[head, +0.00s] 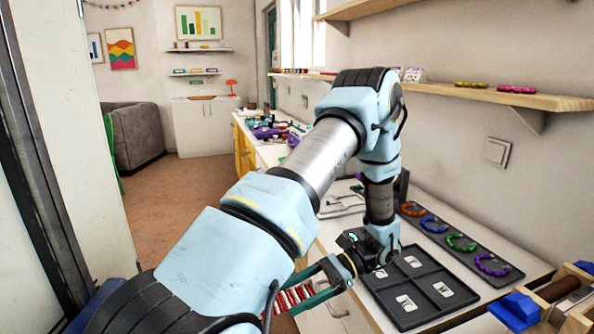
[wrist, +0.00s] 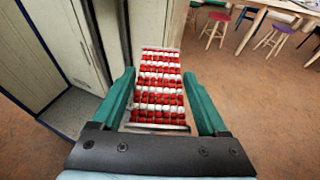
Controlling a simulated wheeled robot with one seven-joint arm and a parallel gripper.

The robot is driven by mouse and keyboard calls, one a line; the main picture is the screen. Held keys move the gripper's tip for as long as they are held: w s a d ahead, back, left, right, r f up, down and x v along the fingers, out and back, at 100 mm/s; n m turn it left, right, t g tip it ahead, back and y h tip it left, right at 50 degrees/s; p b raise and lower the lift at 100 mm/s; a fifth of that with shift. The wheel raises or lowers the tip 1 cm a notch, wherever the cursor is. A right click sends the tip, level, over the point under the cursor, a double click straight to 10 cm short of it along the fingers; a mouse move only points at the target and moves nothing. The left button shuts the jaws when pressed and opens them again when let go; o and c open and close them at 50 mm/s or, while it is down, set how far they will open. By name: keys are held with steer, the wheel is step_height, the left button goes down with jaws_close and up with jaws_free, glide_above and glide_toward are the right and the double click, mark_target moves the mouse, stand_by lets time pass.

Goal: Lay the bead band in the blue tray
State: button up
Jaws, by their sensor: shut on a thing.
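The bead band (wrist: 158,85) is a flat strip of red and white beads in rows. My gripper (wrist: 160,88) has teal fingers on either side of the band and is shut on it across its width. In the head view the band (head: 291,299) shows partly behind my gripper (head: 312,287), left of the counter's front edge and over the floor side. My arm hides part of it. I cannot make out a blue tray for certain in either view.
A dark tray with several card-marked compartments (head: 413,262) lies on the counter. Behind it, a long dark strip (head: 507,279) holds orange, blue, green and purple bead rings. A wooden box with blue parts (head: 515,312) is at the lower right. Stools (wrist: 215,28) stand by a table.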

steer(key=w+a+f+m+t+h, duration=0.2)
steer(key=w+a+m+t+h, duration=0.1)
steer(key=w+a+m+t, duration=0.2)
steer(key=w+a+f+m+t+h, duration=0.2)
steer(key=w+a+m+t, duration=0.3)
steer(key=w+m+t, duration=0.5)
steer(key=shift+w+f+m+t+h, duration=0.35)
steer(key=shift+m+t+h, duration=0.45)
steer(key=shift+t, duration=0.7)
